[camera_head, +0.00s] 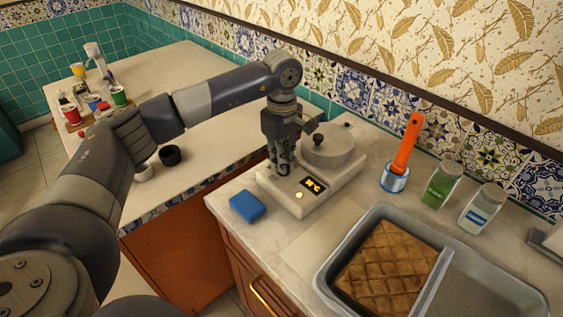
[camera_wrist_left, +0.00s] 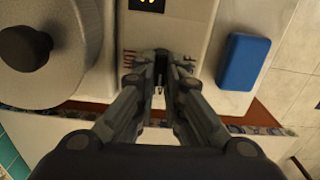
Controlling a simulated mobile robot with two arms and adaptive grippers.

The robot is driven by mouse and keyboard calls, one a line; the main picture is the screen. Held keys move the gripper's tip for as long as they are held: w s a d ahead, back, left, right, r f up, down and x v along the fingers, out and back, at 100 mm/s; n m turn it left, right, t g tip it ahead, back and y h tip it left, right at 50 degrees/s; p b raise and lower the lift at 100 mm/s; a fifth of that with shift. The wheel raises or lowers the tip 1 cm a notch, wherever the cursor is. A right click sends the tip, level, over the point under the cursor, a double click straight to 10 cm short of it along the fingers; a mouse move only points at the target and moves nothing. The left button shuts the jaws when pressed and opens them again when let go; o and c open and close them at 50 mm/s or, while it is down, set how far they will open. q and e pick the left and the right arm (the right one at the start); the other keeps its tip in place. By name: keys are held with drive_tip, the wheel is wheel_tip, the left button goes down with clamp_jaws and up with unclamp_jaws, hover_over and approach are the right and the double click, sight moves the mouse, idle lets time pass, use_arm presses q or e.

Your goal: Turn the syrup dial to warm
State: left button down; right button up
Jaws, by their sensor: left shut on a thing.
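The white syrup warmer (camera_head: 299,206) stands on the counter, with a small lit display (camera_head: 312,184) and a grey lidded pot (camera_head: 327,147) with a dark knob. My left gripper (camera_head: 279,168) points down at the left end of the warmer. In the left wrist view, its fingers (camera_wrist_left: 160,68) are closed together on the dial, between the printed words HOT and OFF, the latter partly covered. The fingers hide most of the dial, so I cannot tell its pointer's setting. My right gripper is out of view.
A blue sponge (camera_head: 247,206) lies just in front of the warmer. A grey tray (camera_head: 330,263) holds pastry.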

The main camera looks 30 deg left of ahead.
use_arm(q)
drive_tip(key=shift+w+r+m, duration=0.1)
drive_tip(key=shift+m, duration=0.2)
idle(0.4)
drive_tip(key=c, duration=1.7)
unclamp_jaws()
wheel_tip(320, 180, up, 12)
